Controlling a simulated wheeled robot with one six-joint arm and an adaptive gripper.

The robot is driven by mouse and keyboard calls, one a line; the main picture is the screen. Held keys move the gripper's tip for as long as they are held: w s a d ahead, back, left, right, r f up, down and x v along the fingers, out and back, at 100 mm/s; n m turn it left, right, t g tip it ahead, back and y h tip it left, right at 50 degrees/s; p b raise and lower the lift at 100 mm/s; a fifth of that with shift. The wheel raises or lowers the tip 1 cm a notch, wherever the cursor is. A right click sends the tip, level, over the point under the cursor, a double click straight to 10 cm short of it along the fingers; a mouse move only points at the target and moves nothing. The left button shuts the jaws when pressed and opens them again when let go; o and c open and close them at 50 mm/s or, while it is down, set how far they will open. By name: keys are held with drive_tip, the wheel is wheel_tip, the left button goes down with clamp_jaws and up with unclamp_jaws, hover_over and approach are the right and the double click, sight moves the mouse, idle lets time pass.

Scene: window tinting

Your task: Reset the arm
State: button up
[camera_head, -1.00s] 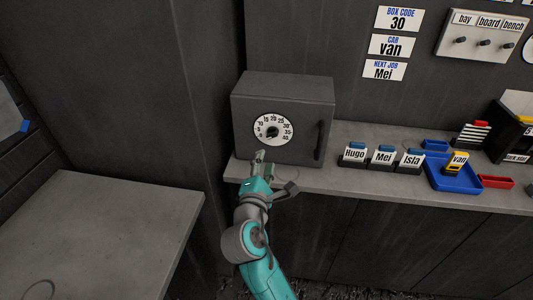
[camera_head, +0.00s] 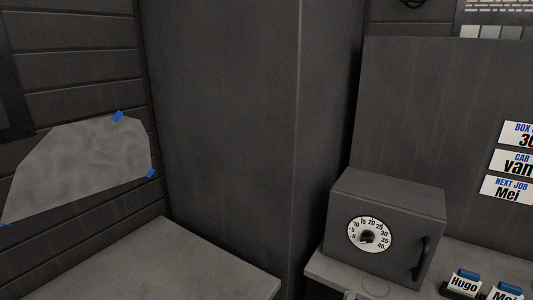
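My arm and gripper are not clearly in the head view now. A small pale shape at the bottom edge, below the box, is too cut off to tell as part of the gripper. The dark grey box (camera_head: 405,205) with a round numbered dial (camera_head: 370,236) and a dark handle (camera_head: 422,258) stands shut on the shelf at the lower right. Whether anything is held cannot be seen.
A grey bench (camera_head: 165,265) at the lower left has a clear top. A dark column (camera_head: 225,110) stands between bench and box. A grey sheet (camera_head: 85,165) with blue tape hangs on the left wall. The Hugo holder (camera_head: 465,284) sits right of the box.

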drive_tip(key=s+a+f+m+y, duration=0.1)
drive_tip(key=s+f+m+y, duration=0.2)
drive_tip(key=s+f, duration=0.5)
drive_tip(key=s+a+f+m+y, duration=0.15)
drive_tip(key=s+f+y, duration=0.3)
drive_tip(key=s, duration=0.85)
drive_tip(key=s+r+m, duration=0.3)
drive_tip(key=s+m, duration=0.3)
drive_tip(key=s, duration=0.4)
drive_tip(key=s+r+m, duration=0.3)
drive_tip(key=s+m, duration=0.3)
drive_tip(key=s, duration=0.4)
drive_tip(key=shift+s+m+g, duration=0.2)
drive_tip(key=shift+m+g, duration=0.1)
drive_tip(key=shift+m, duration=0.05)
